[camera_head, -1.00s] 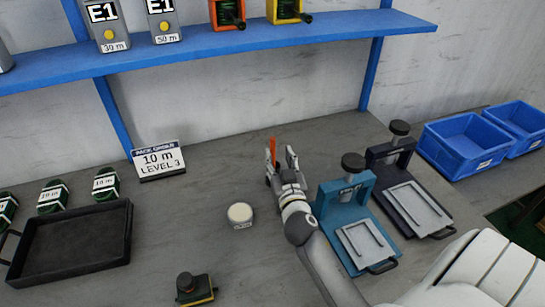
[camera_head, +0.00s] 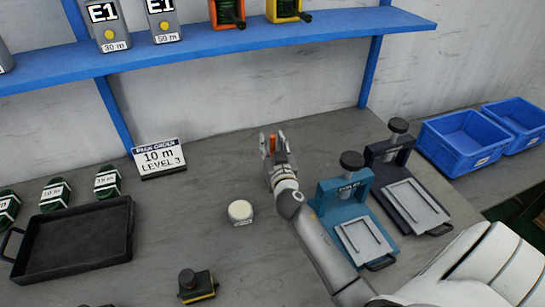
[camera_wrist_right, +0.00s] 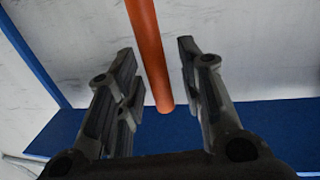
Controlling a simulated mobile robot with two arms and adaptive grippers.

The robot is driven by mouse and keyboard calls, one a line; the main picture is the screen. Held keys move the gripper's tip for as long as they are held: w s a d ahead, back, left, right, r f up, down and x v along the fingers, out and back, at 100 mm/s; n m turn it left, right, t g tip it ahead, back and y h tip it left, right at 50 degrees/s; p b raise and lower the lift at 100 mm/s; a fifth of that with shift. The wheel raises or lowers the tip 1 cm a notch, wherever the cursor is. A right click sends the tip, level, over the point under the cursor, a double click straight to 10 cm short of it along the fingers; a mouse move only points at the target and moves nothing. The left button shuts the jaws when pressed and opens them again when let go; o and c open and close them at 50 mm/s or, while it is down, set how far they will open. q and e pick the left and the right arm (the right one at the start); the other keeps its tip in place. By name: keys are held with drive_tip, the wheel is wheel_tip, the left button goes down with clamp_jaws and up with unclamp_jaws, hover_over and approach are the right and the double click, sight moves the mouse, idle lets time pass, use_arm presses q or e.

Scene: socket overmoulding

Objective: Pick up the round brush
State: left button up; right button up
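An orange rod (camera_head: 273,144), which looks like the handle of the round brush, stands up at my right gripper (camera_head: 274,147) near the back of the bench. In the right wrist view the orange rod (camera_wrist_right: 150,55) comes down from the top edge, with its end between the fingers of the right gripper (camera_wrist_right: 155,75). The fingers are apart, with a visible gap on each side of the rod. The rest of the brush is out of sight or hidden. My left gripper is not in view.
A teal press (camera_head: 350,205) and a dark press (camera_head: 400,165) stand right of my right arm. A round white-topped tin (camera_head: 240,211) stands to its left. A black tray (camera_head: 75,240), an order sign (camera_head: 160,158) and blue bins (camera_head: 465,140) are farther off.

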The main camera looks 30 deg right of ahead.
clamp_jaws()
